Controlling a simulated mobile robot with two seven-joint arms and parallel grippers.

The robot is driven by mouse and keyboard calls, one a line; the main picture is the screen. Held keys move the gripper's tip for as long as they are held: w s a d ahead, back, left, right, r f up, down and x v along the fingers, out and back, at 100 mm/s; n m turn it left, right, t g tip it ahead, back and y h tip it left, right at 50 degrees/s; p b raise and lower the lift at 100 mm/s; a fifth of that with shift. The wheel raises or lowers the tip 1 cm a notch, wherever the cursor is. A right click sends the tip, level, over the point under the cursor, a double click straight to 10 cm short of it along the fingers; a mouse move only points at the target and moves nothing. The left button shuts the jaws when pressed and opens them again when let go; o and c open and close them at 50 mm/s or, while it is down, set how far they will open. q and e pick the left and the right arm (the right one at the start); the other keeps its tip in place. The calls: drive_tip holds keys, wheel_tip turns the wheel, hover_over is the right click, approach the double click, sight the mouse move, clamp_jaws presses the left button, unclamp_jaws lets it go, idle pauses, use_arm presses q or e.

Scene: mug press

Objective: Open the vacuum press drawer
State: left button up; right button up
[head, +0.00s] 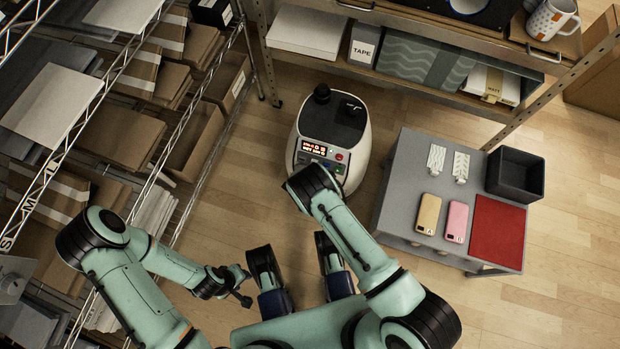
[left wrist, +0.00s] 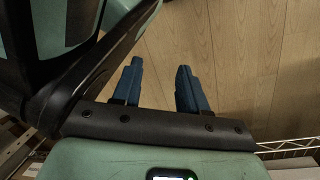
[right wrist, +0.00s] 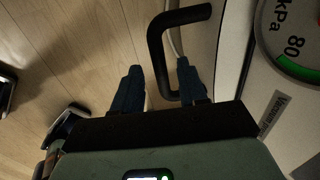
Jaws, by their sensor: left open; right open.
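The vacuum press (head: 364,170) is a cream, rounded machine with a black top and a lit button panel, standing on the floor in the head view. In the right wrist view its pale front shows a round kPa gauge (right wrist: 292,45), and a black bent handle (right wrist: 157,55). My right gripper (right wrist: 158,82) is open, with part of the handle between its blue fingers, near the right one. In the head view my right arm hides this gripper and the drawer front. My left gripper (left wrist: 160,68) is open and empty above the wooden floor; it also shows in the head view (head: 245,286).
A grey table (head: 405,165) with two phones, a red mat (head: 497,232) and a black bin (head: 515,173) stands right of the press. Wire shelving (head: 185,115) with boxes lines the left, close to my left arm. A shelf unit (head: 440,30) stands behind. Floor left of the press is clear.

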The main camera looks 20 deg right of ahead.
use_arm(q)
drive_tip(key=shift+s+f, duration=0.15)
drive_tip(key=shift+s, duration=0.2)
use_arm(e)
drive_tip(key=shift+f, duration=0.2)
clamp_jaws()
use_arm(q)
drive_tip(key=shift+w, duration=0.1)
